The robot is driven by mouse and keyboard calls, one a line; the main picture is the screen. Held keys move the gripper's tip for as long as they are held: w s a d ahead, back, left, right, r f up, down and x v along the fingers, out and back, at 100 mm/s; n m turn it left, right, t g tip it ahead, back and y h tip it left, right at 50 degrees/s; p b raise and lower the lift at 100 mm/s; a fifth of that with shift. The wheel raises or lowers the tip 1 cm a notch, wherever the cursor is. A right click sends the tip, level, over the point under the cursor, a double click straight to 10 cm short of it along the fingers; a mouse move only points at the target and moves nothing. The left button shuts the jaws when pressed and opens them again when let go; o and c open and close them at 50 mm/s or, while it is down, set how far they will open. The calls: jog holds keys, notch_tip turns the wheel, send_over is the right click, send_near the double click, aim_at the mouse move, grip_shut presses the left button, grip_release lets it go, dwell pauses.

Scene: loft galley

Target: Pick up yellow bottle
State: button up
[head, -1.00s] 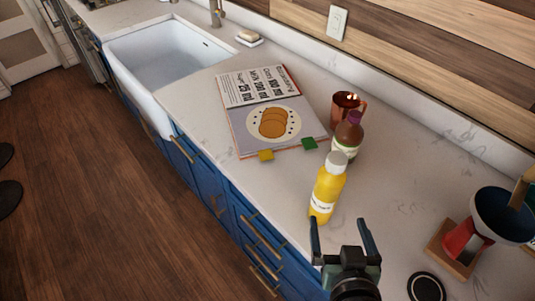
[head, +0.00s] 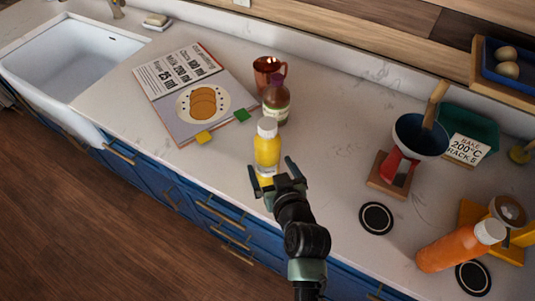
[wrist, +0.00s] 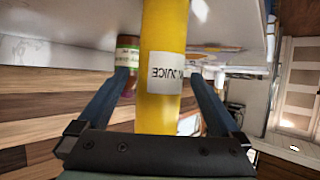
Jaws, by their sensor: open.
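The yellow bottle (head: 267,149) with a white cap stands upright on the white counter (head: 330,140) in the head view, near the front edge. My gripper (head: 272,177) is open right at it, with one finger to each side and low on the bottle. In the wrist view the yellow bottle (wrist: 163,60), with its white juice label, stands between the two open fingers of my gripper (wrist: 158,95). Gaps show on both sides, so the fingers do not visibly touch it. The bottle's base is partly hidden by my gripper in the head view.
A dark bottle (head: 276,100) with a purple cap stands close behind, beside a copper mug (head: 268,72). An open cookbook (head: 172,113) lies left.

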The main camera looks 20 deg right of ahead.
aim_at(267, 161)
jog(key=shift+x, duration=1.7)
grip_shut()
jog(key=shift+w+r, duration=0.1)
jog(key=shift+r, duration=0.15)
